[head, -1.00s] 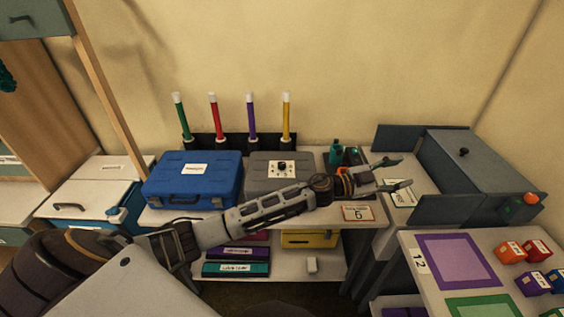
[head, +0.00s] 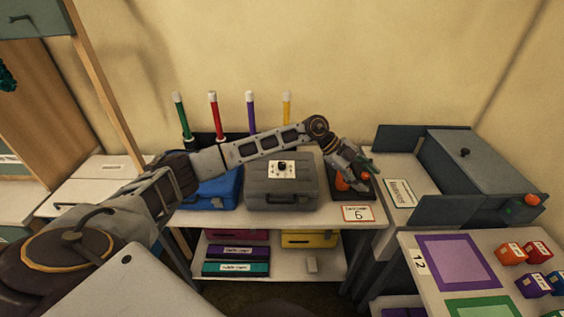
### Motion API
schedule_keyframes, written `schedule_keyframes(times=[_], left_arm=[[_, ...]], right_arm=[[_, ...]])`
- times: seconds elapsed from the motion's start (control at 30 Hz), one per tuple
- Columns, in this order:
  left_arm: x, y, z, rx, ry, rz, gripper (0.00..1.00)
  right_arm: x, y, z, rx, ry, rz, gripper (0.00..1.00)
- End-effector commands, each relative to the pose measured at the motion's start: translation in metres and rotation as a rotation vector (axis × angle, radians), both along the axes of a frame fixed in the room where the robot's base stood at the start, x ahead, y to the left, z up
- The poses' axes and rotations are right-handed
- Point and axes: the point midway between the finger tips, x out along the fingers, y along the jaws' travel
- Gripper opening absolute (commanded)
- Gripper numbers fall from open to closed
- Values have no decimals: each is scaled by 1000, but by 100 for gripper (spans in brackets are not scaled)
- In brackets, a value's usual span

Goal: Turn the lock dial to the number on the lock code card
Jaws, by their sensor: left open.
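The lock dial (head: 282,166) is a small black knob on a white plate with marks too small to read. It is on the lid of the grey case (head: 281,190), which stands shut on the table. The lock code card (head: 358,214) has an orange-red border, shows the number 6 and lies at the table's front right. My left gripper (head: 364,176) is open, to the right of the grey case, pointing down over a dark tray (head: 366,192). It is apart from the dial. My right gripper is out of view.
A blue case (head: 212,192) is left of the grey case, partly behind my left arm. Red-orange and green items are by the left gripper in the dark tray. Several coloured sticks stand behind. A grey cabinet (head: 478,162) is at the right.

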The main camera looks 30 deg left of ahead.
Motion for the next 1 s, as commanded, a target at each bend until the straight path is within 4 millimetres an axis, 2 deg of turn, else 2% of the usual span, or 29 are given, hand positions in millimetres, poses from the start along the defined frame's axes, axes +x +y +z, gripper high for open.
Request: schedule_keyframes(times=[0.33, 0.47, 0.7, 0.83, 1.0], left_arm=[[14, 115, 2, 365, 158, 115, 51], [16, 165, 11, 497, 223, 194, 51], [11, 256, 39, 713, 346, 380, 51], [5, 290, 53, 788, 394, 460, 51], [1, 309, 61, 830, 423, 509, 51]], right_arm=[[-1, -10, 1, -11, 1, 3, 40], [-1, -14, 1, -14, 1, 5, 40], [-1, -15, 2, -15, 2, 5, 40], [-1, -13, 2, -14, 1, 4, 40], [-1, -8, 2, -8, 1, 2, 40]])
